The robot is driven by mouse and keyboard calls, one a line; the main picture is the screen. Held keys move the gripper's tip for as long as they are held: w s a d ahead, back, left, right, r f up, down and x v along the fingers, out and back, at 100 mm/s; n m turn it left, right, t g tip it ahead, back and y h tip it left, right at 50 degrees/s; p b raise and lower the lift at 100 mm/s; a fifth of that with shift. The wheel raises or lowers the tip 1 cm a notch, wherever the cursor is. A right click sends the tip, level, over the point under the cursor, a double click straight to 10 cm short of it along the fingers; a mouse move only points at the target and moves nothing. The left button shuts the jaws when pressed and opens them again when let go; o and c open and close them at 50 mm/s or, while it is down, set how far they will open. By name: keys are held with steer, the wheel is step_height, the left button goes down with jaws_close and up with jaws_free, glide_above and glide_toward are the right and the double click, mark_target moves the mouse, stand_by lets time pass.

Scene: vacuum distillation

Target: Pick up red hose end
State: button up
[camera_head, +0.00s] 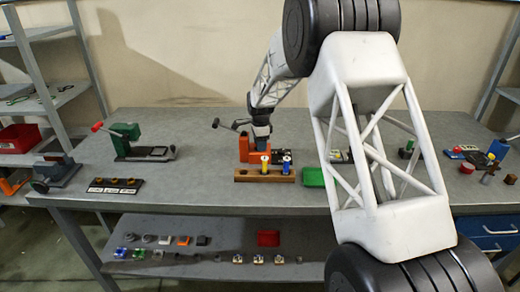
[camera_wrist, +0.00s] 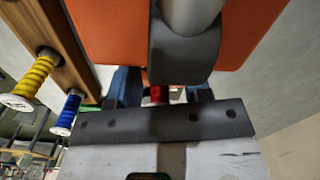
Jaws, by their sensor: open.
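In the wrist view, a red ribbed piece (camera_wrist: 158,94), which looks like the red hose end, shows between the two fingers of my gripper (camera_wrist: 162,90). The fingers are apart, one on each side of it. I cannot tell whether either finger touches it. A dark collar and a grey cylinder in front of an orange body (camera_wrist: 110,25) cover part of the view above it. In the head view, my gripper (camera_head: 261,128) is down at the orange device (camera_head: 245,148) on the bench. The red piece cannot be made out there.
A wooden rack (camera_head: 245,177) with a yellow hose end (camera_head: 265,162) and a blue hose end (camera_head: 287,162) stands close in front of the gripper. A green block (camera_head: 313,177) lies right of it. A green-and-grey device (camera_head: 125,138) stands left, with clear bench between.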

steer(key=shift+c, duration=0.3)
jaws_close()
steer(key=shift+r, duration=0.1)
steer(key=shift+r, duration=4.9)
